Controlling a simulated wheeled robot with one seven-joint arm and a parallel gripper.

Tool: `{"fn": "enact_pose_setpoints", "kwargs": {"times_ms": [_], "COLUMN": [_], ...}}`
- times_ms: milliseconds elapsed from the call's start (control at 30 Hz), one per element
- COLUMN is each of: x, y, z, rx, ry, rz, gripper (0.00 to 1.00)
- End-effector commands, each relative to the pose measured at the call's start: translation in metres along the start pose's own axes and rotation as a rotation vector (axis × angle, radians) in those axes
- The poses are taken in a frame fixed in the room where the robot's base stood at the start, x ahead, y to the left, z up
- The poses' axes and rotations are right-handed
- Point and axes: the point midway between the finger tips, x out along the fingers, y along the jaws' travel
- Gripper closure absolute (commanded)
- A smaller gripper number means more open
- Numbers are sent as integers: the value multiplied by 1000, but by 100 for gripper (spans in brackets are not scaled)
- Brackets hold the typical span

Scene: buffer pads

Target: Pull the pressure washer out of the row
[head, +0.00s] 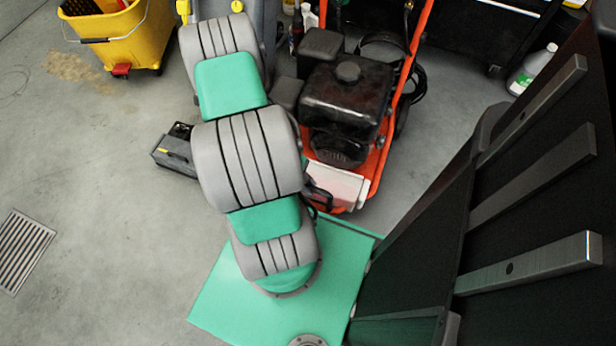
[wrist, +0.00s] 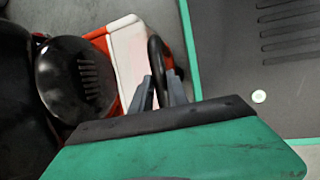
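The pressure washer (head: 345,95) stands in the upper middle of the head view. It has an orange-red frame, a black engine and a white front panel (head: 338,186). In the wrist view its white panel (wrist: 130,55) and black engine (wrist: 75,75) show at the left. A black loop handle (wrist: 157,50) stands out beside the panel. My gripper (wrist: 160,88) is at this handle, with its two grey fingers close on either side of the bar and seemingly touching it. In the head view my arm hides most of the gripper.
A yellow mop bucket (head: 125,35) stands at the upper left, and a grey machine is partly hidden behind my arm. A small dark box (head: 175,152) lies left of my arm. A white jug (head: 532,70) stands at the right. The floor at the left is open, with a drain grate (head: 22,250).

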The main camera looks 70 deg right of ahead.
Motion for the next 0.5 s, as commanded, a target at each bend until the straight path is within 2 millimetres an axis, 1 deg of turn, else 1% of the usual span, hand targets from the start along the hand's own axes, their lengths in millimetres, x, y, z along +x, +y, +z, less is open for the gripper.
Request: {"fn": "enact_pose_setpoints", "kwargs": {"times_ms": [33,267,500], "x": [4,2,0], "y": [-8,-6,-3], "z": [5,2,1], "rx": [-6,-6,-5], "ry": [-12,-7,-3], "rz": [-16,-10,-5], "gripper": [77,59,59]}}
